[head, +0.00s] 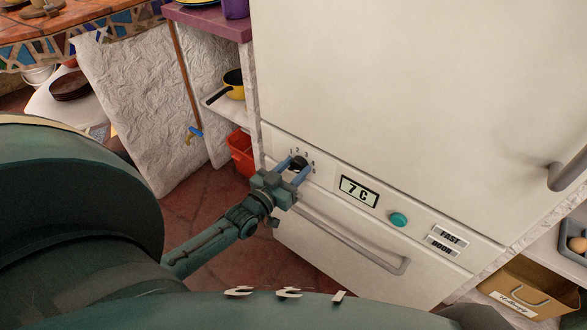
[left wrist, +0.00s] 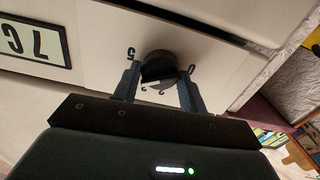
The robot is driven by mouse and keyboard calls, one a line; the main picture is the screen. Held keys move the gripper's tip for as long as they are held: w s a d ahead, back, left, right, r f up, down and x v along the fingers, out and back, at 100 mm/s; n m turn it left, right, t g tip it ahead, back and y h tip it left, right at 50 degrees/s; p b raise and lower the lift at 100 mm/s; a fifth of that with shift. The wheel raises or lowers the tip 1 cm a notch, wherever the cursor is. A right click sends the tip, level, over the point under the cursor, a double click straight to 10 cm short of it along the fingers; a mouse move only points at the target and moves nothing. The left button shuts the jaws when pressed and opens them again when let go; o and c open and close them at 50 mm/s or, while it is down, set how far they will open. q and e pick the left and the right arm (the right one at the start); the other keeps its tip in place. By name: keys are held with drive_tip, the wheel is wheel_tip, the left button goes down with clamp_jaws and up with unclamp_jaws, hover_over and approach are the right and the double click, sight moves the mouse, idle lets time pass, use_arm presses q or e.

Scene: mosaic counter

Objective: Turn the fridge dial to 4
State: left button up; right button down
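The white fridge (head: 400,90) fills the right of the head view. Its dark round dial (head: 298,163) is on the panel left of a display (head: 359,191) reading 7 C. My left gripper (head: 297,170) is at the dial, one finger to each side. In the left wrist view the dial (left wrist: 160,66) sits between the two spread fingers (left wrist: 160,85), with numbers 5 and 0 showing near them. I cannot tell whether the fingers touch the dial. The dial's pointer setting is not clear. My right gripper is not in view.
Right of the display are a teal button (head: 398,220) and FAST and DOOR labels. A drawer handle (head: 350,240) juts out below the panel, and a door handle (head: 568,172) at the far right. A red bin (head: 242,153) stands left of the fridge.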

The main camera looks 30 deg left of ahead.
use_arm(q)
drive_tip(key=o, duration=0.4)
drive_tip(key=shift+s, duration=0.1)
drive_tip(key=s, duration=0.4)
drive_tip(key=s+p, duration=0.1)
drive_tip(key=s, duration=0.3)
drive_tip(key=s+a+p, duration=0.1)
drive_tip(key=s, duration=0.4)
